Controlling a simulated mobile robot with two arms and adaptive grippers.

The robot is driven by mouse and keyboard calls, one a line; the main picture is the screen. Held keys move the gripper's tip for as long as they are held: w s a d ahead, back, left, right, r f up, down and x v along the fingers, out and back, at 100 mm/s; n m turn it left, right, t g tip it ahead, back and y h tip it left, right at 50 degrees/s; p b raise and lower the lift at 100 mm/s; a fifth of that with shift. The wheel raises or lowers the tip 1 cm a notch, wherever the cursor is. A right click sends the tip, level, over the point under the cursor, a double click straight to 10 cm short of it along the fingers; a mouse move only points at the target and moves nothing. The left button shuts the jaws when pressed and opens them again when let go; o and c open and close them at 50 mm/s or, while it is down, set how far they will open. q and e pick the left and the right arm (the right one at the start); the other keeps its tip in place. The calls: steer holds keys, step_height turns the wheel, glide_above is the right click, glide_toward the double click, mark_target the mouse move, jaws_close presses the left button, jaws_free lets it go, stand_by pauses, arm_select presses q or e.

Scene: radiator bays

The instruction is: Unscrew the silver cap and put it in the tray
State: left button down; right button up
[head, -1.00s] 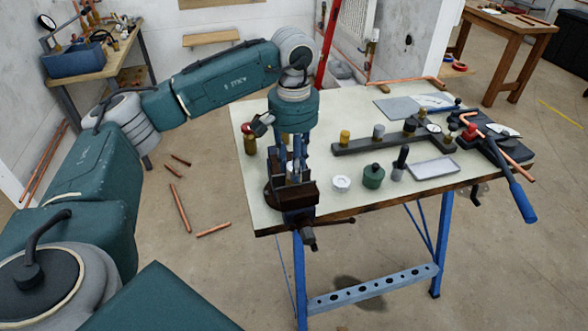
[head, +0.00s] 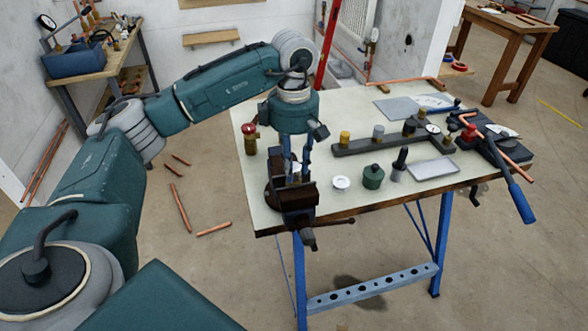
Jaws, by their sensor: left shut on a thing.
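My left gripper (head: 297,169) points straight down over the dark vise (head: 291,196) at the front left of the workbench. Its fingers are shut on a small pale silver piece that looks like the silver cap (head: 296,167), mostly hidden by the fingers and the vise jaws. I cannot tell whether the cap is still on its thread. The shallow grey metal tray (head: 433,169) lies to the right on the bench and looks empty. My right gripper is not in view.
A white round tape roll (head: 341,183), a green pot (head: 373,176) and a dark-handled brush (head: 399,163) stand between vise and tray. Behind them is a dark bar with upright fittings (head: 380,142). A red-topped brass valve (head: 249,139) stands left of the gripper.

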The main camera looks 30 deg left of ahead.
arm_select(q)
steer(key=n, duration=0.4)
steer(key=shift+n, duration=0.4)
steer(key=n, duration=0.3)
steer(key=shift+p, duration=0.35)
steer(key=c, duration=1.5)
jaws_free()
steer(key=shift+c, duration=0.2)
